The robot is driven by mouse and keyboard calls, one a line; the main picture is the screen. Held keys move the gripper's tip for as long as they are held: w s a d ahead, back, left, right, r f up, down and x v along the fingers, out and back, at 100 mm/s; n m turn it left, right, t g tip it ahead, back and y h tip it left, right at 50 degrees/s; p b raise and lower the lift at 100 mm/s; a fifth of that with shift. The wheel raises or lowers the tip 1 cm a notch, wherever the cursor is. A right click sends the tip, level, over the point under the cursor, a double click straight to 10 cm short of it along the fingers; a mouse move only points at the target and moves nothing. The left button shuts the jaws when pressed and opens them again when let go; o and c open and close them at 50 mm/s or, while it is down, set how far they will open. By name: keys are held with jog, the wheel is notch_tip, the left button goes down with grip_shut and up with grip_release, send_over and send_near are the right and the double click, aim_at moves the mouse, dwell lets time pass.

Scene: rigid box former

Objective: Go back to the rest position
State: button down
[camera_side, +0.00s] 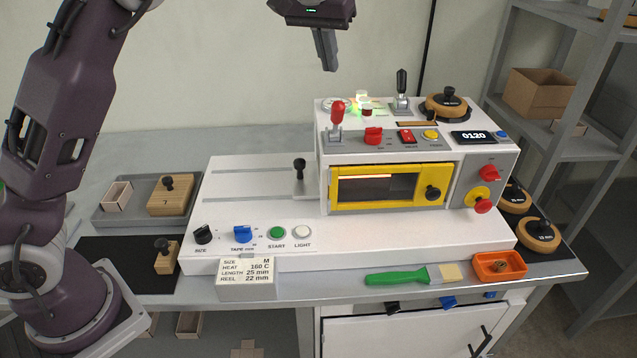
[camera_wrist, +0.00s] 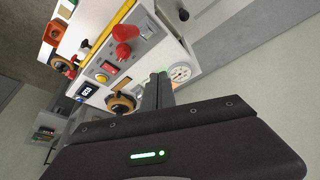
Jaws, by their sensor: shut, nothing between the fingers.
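My gripper (camera_side: 328,62) hangs in the air above the back left of the white box former (camera_side: 265,219), pointing down. Its fingers are together with nothing between them, and it touches nothing. In the wrist view the shut fingers (camera_wrist: 158,92) reach toward the top of the machine, beside a round gauge (camera_wrist: 180,73). The machine's top carries a red-knobbed lever (camera_side: 337,115), a black lever (camera_side: 402,85) and a display (camera_side: 473,137) reading 0120. The yellow-framed door (camera_side: 392,188) appears closed. A green light glows on the top near the gauge.
A sign card (camera_side: 246,277) stands at the machine's front. A green-handled brush (camera_side: 410,275) and an orange tray (camera_side: 499,265) lie on the bench at right. A grey tray (camera_side: 130,215) with wooden pieces sits at left. Shelving (camera_side: 575,140) stands at right. Air around my gripper is clear.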

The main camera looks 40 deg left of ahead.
jog(key=s+a+r+h, duration=0.2)
jog(key=s+r, duration=0.2)
jog(key=s, duration=0.6)
jog(key=s+d+f+m, duration=0.1)
jog(key=s+f, duration=0.2)
jog(key=s, duration=0.6)
jog(key=s+d+f+m, duration=0.1)
jog(key=s+d+f, duration=0.1)
jog(key=s, duration=0.8)
jog(key=s+d+f+m+t+y, duration=0.1)
jog(key=s+f, duration=0.3)
jog(key=s, duration=0.5)
jog(key=shift+s+d, duration=0.3)
jog(key=shift+d, duration=0.1)
